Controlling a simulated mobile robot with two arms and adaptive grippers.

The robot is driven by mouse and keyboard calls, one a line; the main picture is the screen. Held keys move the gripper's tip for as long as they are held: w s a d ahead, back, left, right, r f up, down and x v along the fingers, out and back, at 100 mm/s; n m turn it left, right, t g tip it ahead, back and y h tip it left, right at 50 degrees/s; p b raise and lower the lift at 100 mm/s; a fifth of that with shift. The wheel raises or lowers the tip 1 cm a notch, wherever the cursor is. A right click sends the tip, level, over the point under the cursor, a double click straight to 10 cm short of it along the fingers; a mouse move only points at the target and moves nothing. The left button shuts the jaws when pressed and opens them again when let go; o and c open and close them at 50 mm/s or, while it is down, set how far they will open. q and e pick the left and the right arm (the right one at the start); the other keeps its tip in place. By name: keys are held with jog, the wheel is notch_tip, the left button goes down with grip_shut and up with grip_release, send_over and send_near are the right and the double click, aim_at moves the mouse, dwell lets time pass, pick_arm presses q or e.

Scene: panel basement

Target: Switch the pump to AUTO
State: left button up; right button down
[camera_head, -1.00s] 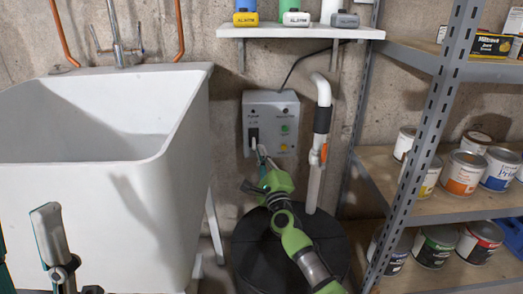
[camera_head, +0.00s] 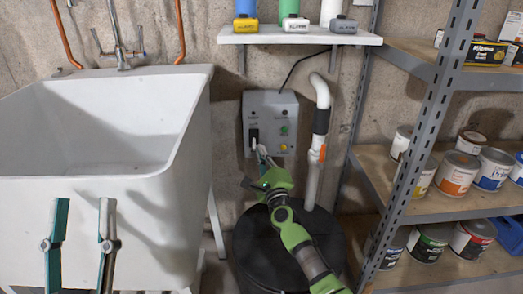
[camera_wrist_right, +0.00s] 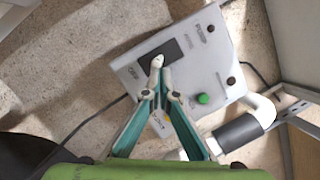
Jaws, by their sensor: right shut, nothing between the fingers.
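The grey pump control box (camera_head: 270,110) is on the concrete wall between the sink and the shelf. Its black switch (camera_head: 253,137) is at the left of its face and also shows in the right wrist view (camera_wrist_right: 172,50). My right gripper (camera_head: 262,150) is shut and empty, its tips in front of the switch. In the right wrist view its tips (camera_wrist_right: 157,62) overlap the black switch and partly hide it; I cannot tell whether they touch it or which position it is in. My left gripper (camera_head: 83,203) is open and empty in front of the sink.
A green button (camera_wrist_right: 203,99) and a yellow one (camera_head: 284,147) are on the box. A white pipe (camera_head: 318,150) rises right of it from a black round lid (camera_head: 320,235). The sink (camera_head: 120,190) is left, the shelf post (camera_head: 425,140) right. A small shelf (camera_head: 300,39) hangs above.

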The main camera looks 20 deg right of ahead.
aim_at(97, 200)
pick_arm(q)
jog(key=shift+w+f+g+y+p, duration=0.5)
jog(key=shift+w+f+g+p, duration=0.1)
jog(key=shift+w+f+g, duration=0.55)
jog(key=f, duration=0.1)
jog(key=w+f+g, duration=0.1)
jog(key=f, duration=0.1)
jog(key=w+f+g+y+p, duration=0.1)
jog(key=f, duration=0.1)
jog(key=shift+d, duration=0.1)
pick_arm(e)
jog(key=r+v, duration=0.1)
jog(key=v, duration=0.7)
jog(key=shift+s+a+r, duration=0.3)
jog(key=shift+s, duration=0.2)
pick_arm(q)
jog(key=shift+r, duration=0.15)
pick_arm(e)
jog(key=shift+r, duration=0.1)
